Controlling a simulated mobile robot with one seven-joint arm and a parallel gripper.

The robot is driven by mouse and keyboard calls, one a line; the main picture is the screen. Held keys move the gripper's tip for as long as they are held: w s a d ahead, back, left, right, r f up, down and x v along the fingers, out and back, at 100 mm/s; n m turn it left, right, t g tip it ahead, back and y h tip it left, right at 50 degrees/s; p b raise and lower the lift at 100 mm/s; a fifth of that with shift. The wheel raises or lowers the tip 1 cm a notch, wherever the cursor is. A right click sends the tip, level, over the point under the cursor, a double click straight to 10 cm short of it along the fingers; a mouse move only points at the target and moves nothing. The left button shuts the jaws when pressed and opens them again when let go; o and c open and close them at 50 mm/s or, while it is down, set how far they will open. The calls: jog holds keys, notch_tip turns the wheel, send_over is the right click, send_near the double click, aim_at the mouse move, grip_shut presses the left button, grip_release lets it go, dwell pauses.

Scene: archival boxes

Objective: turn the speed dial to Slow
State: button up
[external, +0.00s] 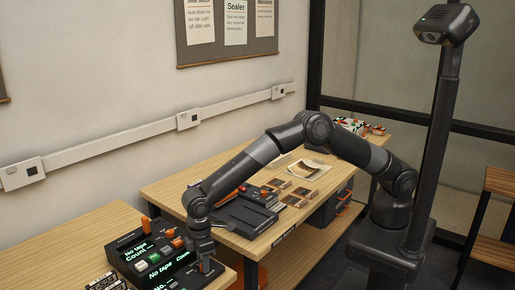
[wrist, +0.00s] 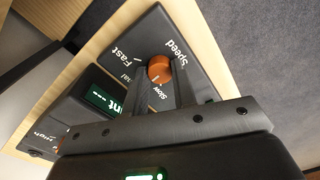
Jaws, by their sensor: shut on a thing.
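The speed dial (wrist: 158,68) is a round orange knob on a dark panel (wrist: 190,45) in the wrist view. White lettering around it reads "Fast", "Speed" and "Slow". A pale line on the knob appears to lie on the side towards "Slow", but its exact setting is hard to tell. My gripper (wrist: 163,74) is shut on the dial, with a finger on each side of it. In the external view my gripper (external: 205,264) points down at the right end of the control console (external: 130,262) and hides the dial.
The console has green-lit displays, an orange lever (external: 146,225) and several buttons. It stands on a wooden table (external: 75,240). A second table (external: 160,195) behind holds a dark machine (external: 243,212) and several small frames. A gap separates the tables.

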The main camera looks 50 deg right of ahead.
jog(key=n, duration=0.5)
jog(key=shift+n, duration=2.3)
jog(key=shift+f, duration=0.1)
jog(key=o, duration=1)
notch_tip(320, 180, up, 11)
jog(key=shift+w, duration=0.1)
